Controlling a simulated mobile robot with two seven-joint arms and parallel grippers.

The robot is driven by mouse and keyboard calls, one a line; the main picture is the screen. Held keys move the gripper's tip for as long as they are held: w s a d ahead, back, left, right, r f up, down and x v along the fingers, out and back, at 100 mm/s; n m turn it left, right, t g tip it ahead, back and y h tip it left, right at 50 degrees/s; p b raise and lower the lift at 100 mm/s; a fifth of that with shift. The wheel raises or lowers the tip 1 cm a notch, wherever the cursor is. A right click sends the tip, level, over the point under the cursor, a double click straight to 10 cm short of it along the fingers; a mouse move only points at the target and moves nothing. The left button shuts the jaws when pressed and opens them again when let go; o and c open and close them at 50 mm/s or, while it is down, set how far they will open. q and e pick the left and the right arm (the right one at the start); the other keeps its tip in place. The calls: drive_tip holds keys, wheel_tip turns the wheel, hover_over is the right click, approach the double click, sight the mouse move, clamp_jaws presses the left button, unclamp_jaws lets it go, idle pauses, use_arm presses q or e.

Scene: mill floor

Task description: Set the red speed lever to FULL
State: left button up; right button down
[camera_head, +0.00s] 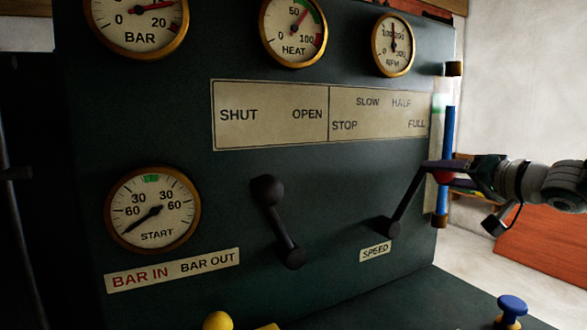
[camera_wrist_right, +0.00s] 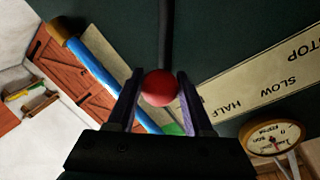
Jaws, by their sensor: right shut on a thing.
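The red ball knob of the speed lever (camera_head: 445,177) is at the right of the dark panel. Its dark rod (camera_head: 408,205) rises from a pivot above the SPEED label (camera_head: 375,251) and tilts up to the right, with the knob below the word FULL on the scale plate (camera_head: 380,118). My right gripper (camera_head: 447,175) comes in from the right and is shut on the knob. In the right wrist view the red knob (camera_wrist_right: 158,88) sits between the two fingers. My left gripper is not in view.
A second lever with a black knob (camera_head: 269,190) stands left of it, tilted up-left. A vertical blue tube (camera_head: 446,140) runs close by my right gripper at the panel's edge. Several dials, including the START gauge (camera_head: 152,210), are on the panel. A blue knob (camera_head: 511,308) stands at bottom right.

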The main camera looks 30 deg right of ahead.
drive_tip(key=c, duration=0.7)
unclamp_jaws()
drive_tip(key=shift+d+f, duration=0.1)
drive_tip(key=shift+f, duration=0.1)
drive_tip(key=o, duration=0.4)
drive_tip(key=shift+r, duration=0.1)
drive_tip(key=shift+s+a+r+p, duration=0.2)
drive_tip(key=shift+s+p, duration=0.45)
drive_tip(key=shift+p, duration=0.25)
drive_tip(key=f+p+v, duration=0.1)
drive_tip(key=p+v, duration=0.6)
drive_tip(key=v, duration=0.1)
drive_tip(key=shift+s+r, duration=0.25)
drive_tip(key=shift+r, duration=0.2)
